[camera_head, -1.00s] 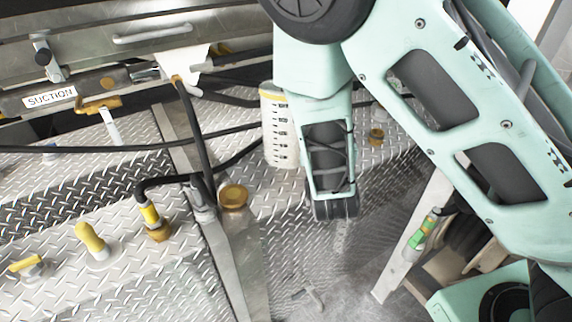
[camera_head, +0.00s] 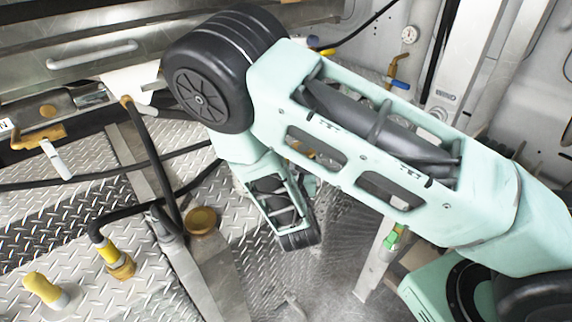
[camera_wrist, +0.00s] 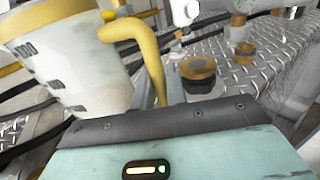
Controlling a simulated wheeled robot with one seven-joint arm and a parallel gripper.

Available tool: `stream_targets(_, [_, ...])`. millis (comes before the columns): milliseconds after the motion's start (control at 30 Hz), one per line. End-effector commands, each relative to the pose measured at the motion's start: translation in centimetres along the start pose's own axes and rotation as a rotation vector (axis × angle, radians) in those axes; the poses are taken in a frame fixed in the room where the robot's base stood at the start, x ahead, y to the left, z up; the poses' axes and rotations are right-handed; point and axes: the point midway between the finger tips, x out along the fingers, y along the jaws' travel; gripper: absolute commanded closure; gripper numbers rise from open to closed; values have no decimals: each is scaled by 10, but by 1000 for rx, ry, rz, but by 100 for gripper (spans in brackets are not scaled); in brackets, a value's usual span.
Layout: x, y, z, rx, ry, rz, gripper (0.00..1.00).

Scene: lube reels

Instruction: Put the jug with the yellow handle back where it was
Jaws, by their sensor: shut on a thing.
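The jug (camera_wrist: 70,60) is whitish with dark volume marks and a yellow rim, and it fills the upper left of the wrist view. Its yellow handle (camera_wrist: 150,50) curves down to the dark front edge of my gripper (camera_wrist: 160,112). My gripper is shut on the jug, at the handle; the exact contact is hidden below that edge. The jug looks tilted in the wrist view. In the head view my arm covers the jug almost wholly, and my fingertips do not show clearly there.
In the head view, a brass cap (camera_head: 202,221) sits by a steel post on the diamond-plate deck (camera_head: 120,295). Yellow-ended fittings (camera_head: 45,290) and black hoses (camera_head: 100,178) are at left. A steel drawer front (camera_head: 90,60) is behind. Brown caps (camera_wrist: 198,70) stand near the jug.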

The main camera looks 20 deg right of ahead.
Motion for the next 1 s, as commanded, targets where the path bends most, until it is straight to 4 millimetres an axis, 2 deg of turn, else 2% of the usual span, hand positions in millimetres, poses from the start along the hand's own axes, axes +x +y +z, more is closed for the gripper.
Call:
stream_targets(133, [1,0,-10,3,-5,-1,100])
stream_targets(533, [0,0,-15,2,-5,-1,100])
stream_targets(567, [0,0,-15,1,-1,-1,78])
stream_targets(600, [0,0,-14,1,-1,-1,67])
stream_targets(633, [0,0,-14,1,-1,-1,64])
stream_targets(1000, [-3,0,-12,1,0,1,64])
